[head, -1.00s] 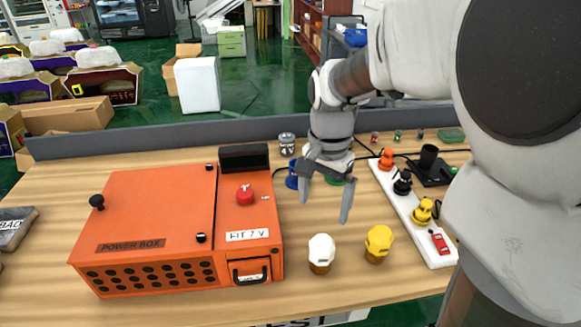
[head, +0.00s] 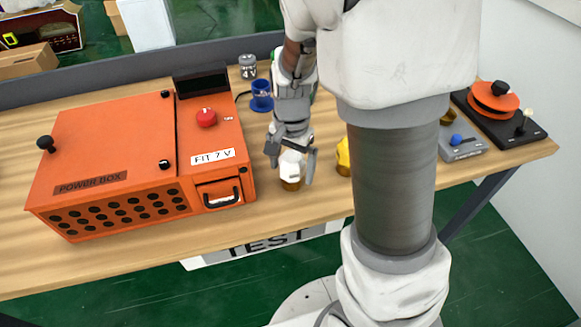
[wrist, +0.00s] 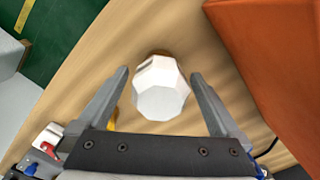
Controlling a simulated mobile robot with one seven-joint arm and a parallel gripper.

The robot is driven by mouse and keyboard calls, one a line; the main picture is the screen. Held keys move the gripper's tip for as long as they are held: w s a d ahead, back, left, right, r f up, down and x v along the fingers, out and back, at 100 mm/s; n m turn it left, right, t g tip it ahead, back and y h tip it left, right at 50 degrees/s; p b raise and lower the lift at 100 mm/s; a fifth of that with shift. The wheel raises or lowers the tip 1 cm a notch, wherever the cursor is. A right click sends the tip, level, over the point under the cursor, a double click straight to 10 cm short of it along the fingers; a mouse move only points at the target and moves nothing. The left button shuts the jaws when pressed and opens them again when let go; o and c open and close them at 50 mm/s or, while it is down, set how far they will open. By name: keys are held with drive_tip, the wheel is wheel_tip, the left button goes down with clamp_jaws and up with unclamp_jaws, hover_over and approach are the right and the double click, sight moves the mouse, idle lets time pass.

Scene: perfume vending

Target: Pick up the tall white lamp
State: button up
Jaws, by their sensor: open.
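The white lamp (head: 291,166) has a white faceted cap on a brownish base and stands upright on the table, right of the orange power box. In the wrist view the lamp (wrist: 160,88) shows from above, between my two fingers. My gripper (head: 290,168) is open and points down at the lamp, with one finger on either side of it. In the wrist view a gap shows between each fingertip (wrist: 158,78) and the cap. The lamp's base is mostly hidden under the cap there.
The orange power box (head: 110,150) stands close on the left. A yellow lamp (head: 343,156) is just to the right, partly hidden by my arm. A blue spool-like part (head: 262,97) is behind. The table's front edge is near the lamp.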

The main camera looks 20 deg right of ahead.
drive_tip(key=shift+f, duration=0.75)
drive_tip(key=c, duration=1.4)
wheel_tip(320, 180, up, 10)
drive_tip(key=shift+r+p, duration=0.1)
drive_tip(key=shift+p, duration=1)
